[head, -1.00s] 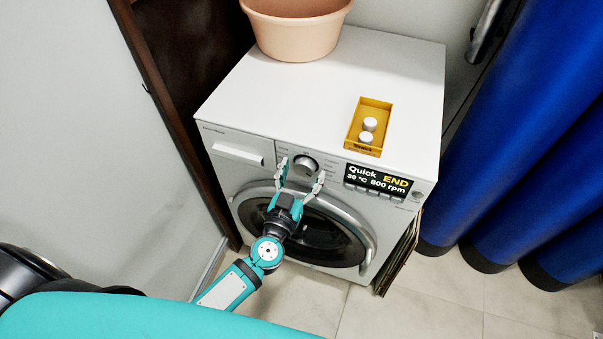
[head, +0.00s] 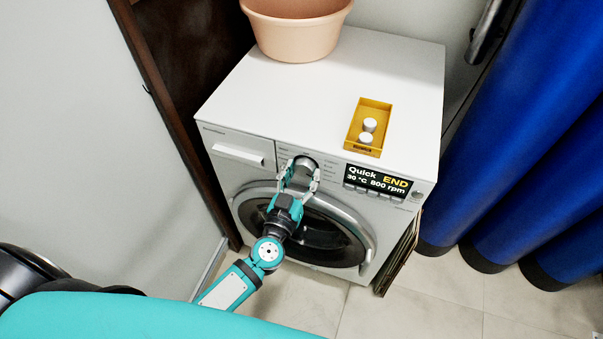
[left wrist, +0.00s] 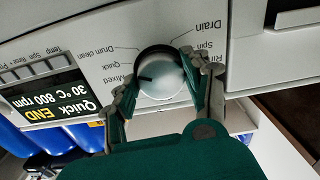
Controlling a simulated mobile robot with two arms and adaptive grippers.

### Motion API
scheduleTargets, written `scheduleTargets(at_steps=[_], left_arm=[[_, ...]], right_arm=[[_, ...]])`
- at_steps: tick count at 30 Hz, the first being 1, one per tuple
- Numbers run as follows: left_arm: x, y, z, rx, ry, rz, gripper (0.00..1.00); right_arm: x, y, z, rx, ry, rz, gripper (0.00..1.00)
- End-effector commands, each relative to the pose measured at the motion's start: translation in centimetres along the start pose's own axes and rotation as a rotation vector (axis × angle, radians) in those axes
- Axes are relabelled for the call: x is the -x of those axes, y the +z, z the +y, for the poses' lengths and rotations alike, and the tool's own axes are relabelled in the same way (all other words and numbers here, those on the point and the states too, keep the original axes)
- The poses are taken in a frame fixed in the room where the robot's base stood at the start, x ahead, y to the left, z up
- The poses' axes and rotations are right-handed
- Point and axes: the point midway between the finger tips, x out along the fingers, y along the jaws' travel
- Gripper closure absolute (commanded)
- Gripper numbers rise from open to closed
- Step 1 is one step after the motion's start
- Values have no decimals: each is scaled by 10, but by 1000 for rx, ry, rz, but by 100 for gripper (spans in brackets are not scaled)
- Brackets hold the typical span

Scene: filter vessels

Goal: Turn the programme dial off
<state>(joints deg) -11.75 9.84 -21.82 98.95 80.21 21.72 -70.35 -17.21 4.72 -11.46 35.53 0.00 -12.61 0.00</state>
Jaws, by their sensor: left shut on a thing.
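The programme dial (head: 308,160) is a round silver knob on the front panel of the white washing machine (head: 230,108). My left gripper (head: 303,170) is shut on it, one finger on each side. The left wrist view shows the dial (left wrist: 161,78) upside down between the fingers, its dark mark pointing picture-left, near the Quick and Mixed labels. Drain, Spin and Drum Clean labels are also around it. Part of the dial's rim and some labels are hidden by the fingers. The display (head: 378,180) reads Quick, END, 30 °C, 800 rpm. My right gripper is not in view.
A yellow tray (head: 354,134) with two white round pieces lies on the machine top. A pink basin (head: 297,38) stands at the back. The round door (head: 320,235) is below the dial. A blue curtain (head: 520,150) hangs at right.

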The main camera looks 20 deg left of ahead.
Motion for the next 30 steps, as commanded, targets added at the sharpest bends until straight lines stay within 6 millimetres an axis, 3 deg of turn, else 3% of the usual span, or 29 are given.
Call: scheduleTargets(at_steps=[13, 30], left_arm=[[0, -1, 2, 367, 0, -1, 83], [0, -1, 2, 909, -1, -1, 83]], right_arm=[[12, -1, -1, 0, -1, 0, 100], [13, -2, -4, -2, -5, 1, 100]])
